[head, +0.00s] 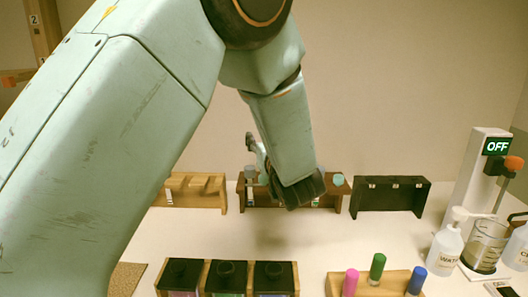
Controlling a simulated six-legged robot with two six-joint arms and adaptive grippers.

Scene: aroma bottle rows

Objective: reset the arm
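My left arm comes in from the left and covers much of the view. Its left gripper (258,160) is at the middle back, in front of and above the dark brown rack (338,203). The gripper's fingers are mostly hidden behind my wrist, so I cannot tell whether they are open or shut, or whether they hold anything. The rack holds small vials with pale teal tops (337,180), partly hidden by my wrist. My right gripper is not in view.
A light wooden rack (208,196) and a black rack (390,197) flank the brown one. A white device reading OFF (468,165), a water bottle (446,250) and a beaker (484,246) stand right.

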